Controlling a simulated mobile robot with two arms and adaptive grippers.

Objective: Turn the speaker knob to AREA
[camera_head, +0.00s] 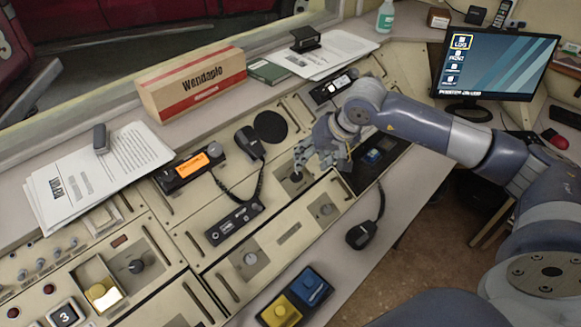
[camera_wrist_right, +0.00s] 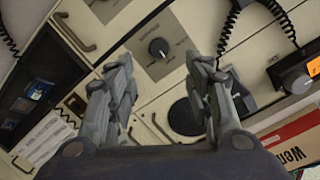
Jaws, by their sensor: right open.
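A dark rotary knob (camera_head: 295,177) on a grey plate sits on the sloped console, just left of my right gripper (camera_head: 318,160). The same knob appears to be the one in the right wrist view (camera_wrist_right: 159,47), with a light pointer mark and small lettering too blurred to read. In that view my right gripper (camera_wrist_right: 159,70) is open, its two fingers to either side of the knob and apart from it. Nothing is between the fingers. I cannot read which position the knob points to. My left gripper is out of view.
Other knobs (camera_head: 326,210) and (camera_head: 250,259) sit on nearby panels. A Wendaplo box (camera_head: 192,84) stands behind. A dark screen panel (camera_head: 376,157) lies right.

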